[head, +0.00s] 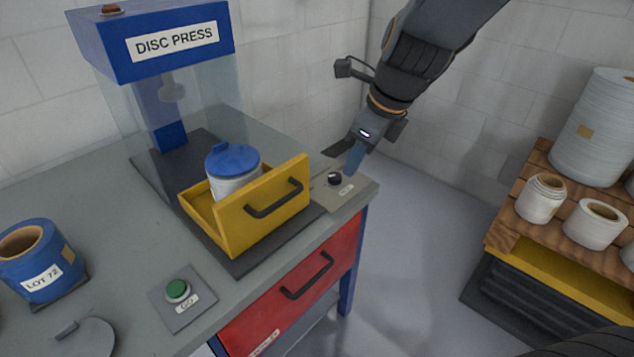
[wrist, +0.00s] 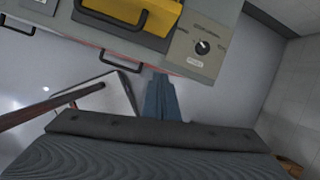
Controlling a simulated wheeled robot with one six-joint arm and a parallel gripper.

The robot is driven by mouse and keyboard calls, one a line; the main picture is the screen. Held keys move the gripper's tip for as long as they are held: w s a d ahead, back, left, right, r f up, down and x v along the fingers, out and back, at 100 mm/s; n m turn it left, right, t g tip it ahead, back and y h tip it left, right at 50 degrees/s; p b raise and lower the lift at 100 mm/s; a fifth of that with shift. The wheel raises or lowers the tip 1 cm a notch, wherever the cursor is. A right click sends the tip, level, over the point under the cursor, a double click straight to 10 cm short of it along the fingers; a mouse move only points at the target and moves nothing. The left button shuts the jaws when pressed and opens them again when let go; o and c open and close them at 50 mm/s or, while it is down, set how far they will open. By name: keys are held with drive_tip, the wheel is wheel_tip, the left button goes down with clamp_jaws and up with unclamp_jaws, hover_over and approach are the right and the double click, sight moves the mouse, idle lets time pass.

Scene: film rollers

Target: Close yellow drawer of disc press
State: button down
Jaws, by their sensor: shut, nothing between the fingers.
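The yellow drawer (head: 262,210) of the disc press (head: 150,45) is pulled out toward the front of the bench. Its black handle (head: 274,199) is on the front panel. A white container with a blue lid (head: 234,160) sits in the drawer. In the wrist view the yellow drawer (wrist: 150,12) shows at the top, with its handle partly cut off. My gripper (head: 353,165) is to the right of the drawer, by the bench's right end, apart from the handle. In the wrist view my gripper (wrist: 160,92) is shut and empty, with the bench edge beyond its tips.
A panel with a black knob (head: 335,179) lies right of the drawer. A red drawer (head: 292,297) with a handle is below. A green button (head: 177,289) and a blue roll (head: 38,262) are on the bench. A pallet of white rolls (head: 540,160) stands right; floor between is clear.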

drive_tip(key=w+a+f+m, duration=0.2)
drive_tip(key=w+a+f, duration=0.4)
drive_tip(key=f, duration=0.3)
drive_tip(key=shift+a+b, duration=0.45)
drive_tip(key=shift+a, duration=0.35)
drive_tip(key=shift+m, duration=0.3)
